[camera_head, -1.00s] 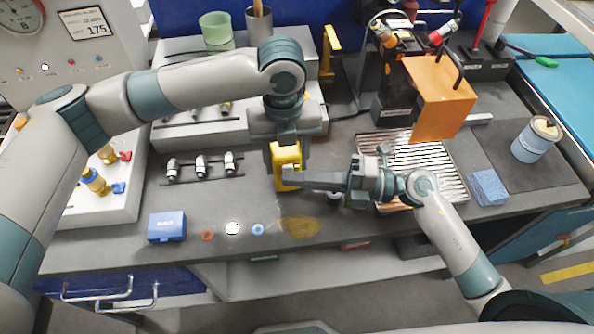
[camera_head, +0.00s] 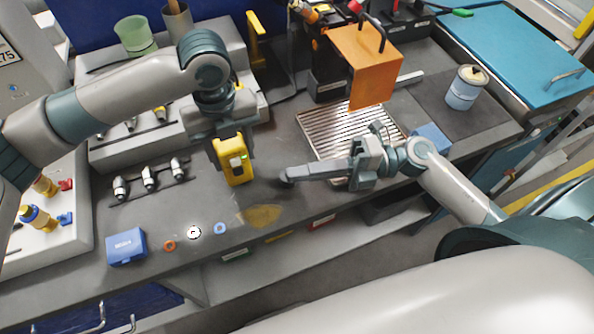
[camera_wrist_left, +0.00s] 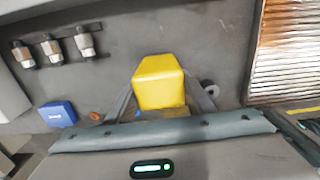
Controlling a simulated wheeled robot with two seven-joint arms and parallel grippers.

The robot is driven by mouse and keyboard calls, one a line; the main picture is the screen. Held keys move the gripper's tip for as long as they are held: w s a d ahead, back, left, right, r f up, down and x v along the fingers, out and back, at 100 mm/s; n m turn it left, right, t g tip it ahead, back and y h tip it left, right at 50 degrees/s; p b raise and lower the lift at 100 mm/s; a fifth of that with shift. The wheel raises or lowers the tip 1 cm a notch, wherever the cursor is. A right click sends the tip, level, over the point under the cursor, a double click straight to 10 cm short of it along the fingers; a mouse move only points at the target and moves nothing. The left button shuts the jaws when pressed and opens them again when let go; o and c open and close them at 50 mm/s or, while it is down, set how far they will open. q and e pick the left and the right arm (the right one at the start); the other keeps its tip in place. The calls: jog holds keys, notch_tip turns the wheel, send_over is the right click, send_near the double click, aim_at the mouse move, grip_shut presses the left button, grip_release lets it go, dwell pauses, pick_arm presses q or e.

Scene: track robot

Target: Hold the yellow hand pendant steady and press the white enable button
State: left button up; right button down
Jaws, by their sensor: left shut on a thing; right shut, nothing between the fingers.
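The yellow hand pendant (camera_head: 229,173) is upright between the fingers of my left gripper (camera_head: 232,153), which is shut on it above the front part of the bench. The pendant's white enable button (camera_head: 236,161) faces the head camera, with a small green spot beside it. In the left wrist view the pendant (camera_wrist_left: 160,80) shows its yellow top between the two fingers, and the button is hidden. My right gripper (camera_head: 286,180) is shut and empty. Its tips point left toward the pendant, with a clear gap between them.
A ribbed metal tray (camera_head: 325,137) lies behind the right gripper, with an orange panel (camera_head: 362,62) beyond. A blue box (camera_head: 126,246), small rings (camera_head: 219,228) and a row of fittings (camera_head: 149,177) lie to the left. A yellowish stain (camera_head: 260,215) marks open bench in front.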

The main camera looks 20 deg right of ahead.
pick_arm(q)
jog(key=shift+f, duration=0.1)
jog(key=o, duration=1.5)
jog(key=shift+w, duration=0.1)
notch_tip(320, 180, up, 12)
